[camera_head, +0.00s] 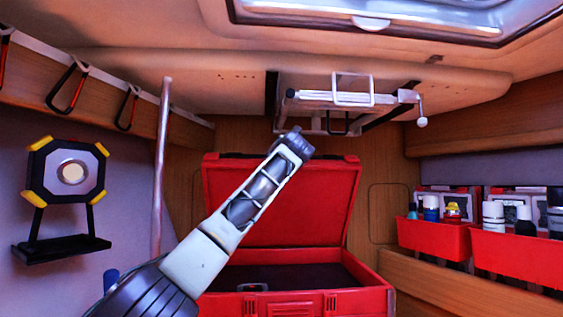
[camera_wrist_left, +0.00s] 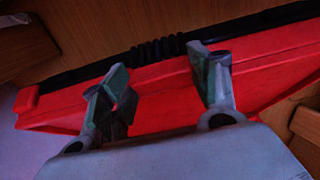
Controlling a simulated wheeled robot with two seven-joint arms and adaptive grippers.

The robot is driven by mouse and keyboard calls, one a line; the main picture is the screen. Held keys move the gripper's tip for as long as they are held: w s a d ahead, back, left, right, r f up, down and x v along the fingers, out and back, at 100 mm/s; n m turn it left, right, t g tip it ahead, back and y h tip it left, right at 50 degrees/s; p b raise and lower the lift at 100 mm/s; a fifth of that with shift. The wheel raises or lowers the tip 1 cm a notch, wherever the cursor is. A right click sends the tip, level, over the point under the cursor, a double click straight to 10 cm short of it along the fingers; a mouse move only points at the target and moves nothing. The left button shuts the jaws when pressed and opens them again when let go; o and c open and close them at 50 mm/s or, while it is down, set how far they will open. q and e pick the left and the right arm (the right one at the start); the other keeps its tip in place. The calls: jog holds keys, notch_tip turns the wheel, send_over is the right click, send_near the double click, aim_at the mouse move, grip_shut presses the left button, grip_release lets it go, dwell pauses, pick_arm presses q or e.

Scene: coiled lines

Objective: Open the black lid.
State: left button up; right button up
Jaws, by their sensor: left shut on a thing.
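A red case (camera_head: 300,305) stands open at the centre of the head view, its dark inside showing. Its lid is raised upright behind it; the lid's inner face (camera_head: 325,200) is red and a black strip runs along its top edge. No wholly black lid shows. My left gripper (camera_head: 294,142) reaches up across the lid to its top edge. The exact contact is hidden. My right gripper is not in view.
Red bins (camera_head: 520,255) with bottles stand on the right ledge. A lamp (camera_head: 70,172) on a black shelf and a pale pole (camera_head: 161,165) are at left. A folding rack (camera_head: 335,98) hangs just above the lid.

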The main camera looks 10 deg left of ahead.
pick_arm(q)
jog(key=shift+a+r, duration=0.15)
jog(key=shift+r, duration=0.1)
jog(key=o, duration=1.4)
jog(key=shift+a, duration=0.1)
jog(key=shift+o, duration=0.2)
jog(key=shift+s, duration=0.1)
jog(key=s+d, duration=0.2)
jog(key=s, duration=0.9)
jog(key=shift+s+f, duration=0.15)
jog(key=shift+s, duration=0.2)
jog(key=shift+d, duration=0.1)
